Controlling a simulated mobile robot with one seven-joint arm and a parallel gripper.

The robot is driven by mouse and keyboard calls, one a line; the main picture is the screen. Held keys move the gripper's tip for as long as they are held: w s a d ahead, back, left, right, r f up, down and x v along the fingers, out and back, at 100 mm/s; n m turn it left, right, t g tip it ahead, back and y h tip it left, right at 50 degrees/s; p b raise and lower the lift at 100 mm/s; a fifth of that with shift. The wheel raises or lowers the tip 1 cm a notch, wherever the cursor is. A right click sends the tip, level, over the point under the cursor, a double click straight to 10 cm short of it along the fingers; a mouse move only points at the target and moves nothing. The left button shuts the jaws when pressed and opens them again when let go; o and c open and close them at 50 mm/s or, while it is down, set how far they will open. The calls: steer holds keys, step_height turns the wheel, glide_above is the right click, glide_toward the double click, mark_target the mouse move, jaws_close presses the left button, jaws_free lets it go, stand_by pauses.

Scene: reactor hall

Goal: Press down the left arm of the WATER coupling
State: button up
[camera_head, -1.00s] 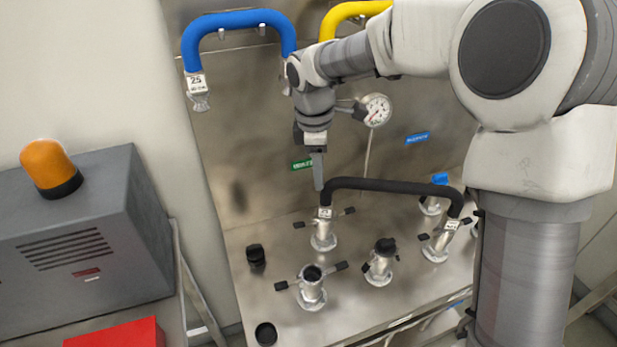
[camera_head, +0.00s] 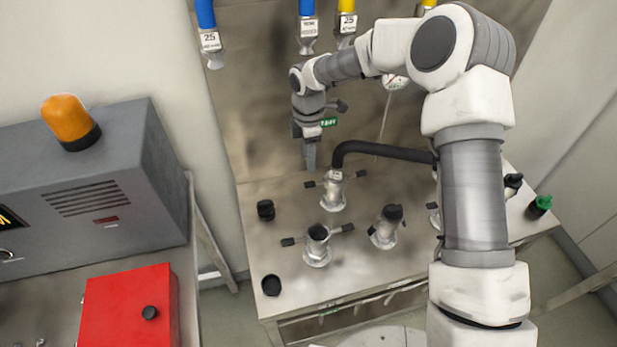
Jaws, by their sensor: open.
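A steel coupling (camera_head: 333,192) with a black hose (camera_head: 385,151) plugged into its top stands at the back of the steel bench. Its left arm (camera_head: 313,184) and right arm (camera_head: 361,174) stick out sideways with black ends. No WATER lettering is readable; a green label (camera_head: 329,122) on the back panel is partly hidden by my gripper. My gripper (camera_head: 311,163) points down just above the hose coupling's left arm, holding nothing visible. A gap to the arm seems to remain; the jaw opening is hard to see.
A capped coupling (camera_head: 385,227) stands to the right, and another is partly behind my arm. Black caps (camera_head: 266,210) lie at the bench's left side. Blue hoses (camera_head: 205,14) hang above. A grey cabinet (camera_head: 90,190) and red box (camera_head: 128,305) stand left.

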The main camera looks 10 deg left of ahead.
mark_target(308, 184)
step_height(308, 184, down, 9)
steer(key=shift+f+p, duration=0.15)
steer(key=shift+p, duration=0.35)
jaws_close()
